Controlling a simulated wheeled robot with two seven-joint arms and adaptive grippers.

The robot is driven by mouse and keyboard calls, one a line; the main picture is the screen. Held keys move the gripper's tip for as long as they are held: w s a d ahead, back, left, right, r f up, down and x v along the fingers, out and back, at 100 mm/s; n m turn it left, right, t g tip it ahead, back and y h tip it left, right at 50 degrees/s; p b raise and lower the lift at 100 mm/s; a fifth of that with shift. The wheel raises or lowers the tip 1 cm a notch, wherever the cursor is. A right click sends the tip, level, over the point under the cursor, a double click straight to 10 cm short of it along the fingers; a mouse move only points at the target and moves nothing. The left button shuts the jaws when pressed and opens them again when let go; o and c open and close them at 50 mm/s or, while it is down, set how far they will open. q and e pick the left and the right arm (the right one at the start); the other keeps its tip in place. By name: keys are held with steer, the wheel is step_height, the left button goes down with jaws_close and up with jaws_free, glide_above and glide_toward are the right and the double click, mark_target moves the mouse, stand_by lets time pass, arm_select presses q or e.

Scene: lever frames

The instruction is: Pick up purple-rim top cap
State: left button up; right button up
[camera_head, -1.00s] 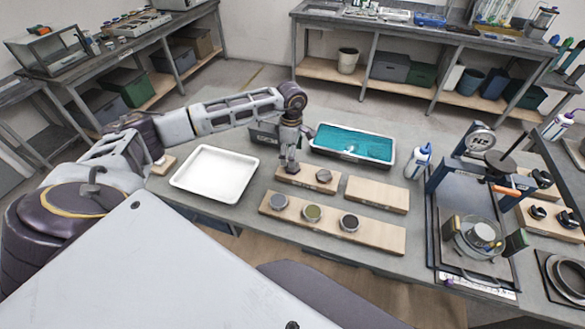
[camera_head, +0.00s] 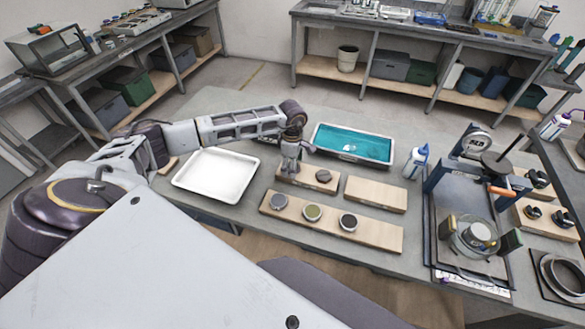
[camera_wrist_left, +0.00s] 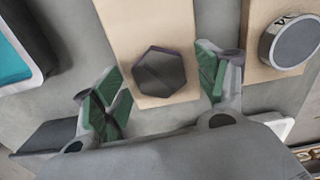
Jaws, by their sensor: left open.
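A dark hexagonal cap (camera_wrist_left: 160,72) with a faint purplish edge lies near the end of a small wooden board (camera_wrist_left: 150,18), seen in the left wrist view. My left gripper (camera_wrist_left: 157,88) is open, with green-padded fingers on either side of the cap and apart from it. In the head view my left gripper (camera_head: 290,172) is over the left end of that board (camera_head: 303,183) and hides the cap there. Another round cap (camera_head: 323,176) sits on the board's right part. My right gripper is not in view.
A longer front board (camera_head: 375,233) holds three round pucks; one puck (camera_wrist_left: 292,40) shows in the left wrist view. A white tray (camera_head: 215,175) is at left, a teal-filled tray (camera_head: 352,143) behind. An empty board (camera_head: 376,194), bottle (camera_head: 417,162) and press (camera_head: 460,200) are at right.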

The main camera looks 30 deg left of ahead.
arm_select(q)
steer(key=c, duration=1.3)
steer(key=shift+r, duration=0.15)
step_height(320, 180, up, 8)
steer(key=shift+b, duration=1)
steer(key=shift+r, duration=0.9)
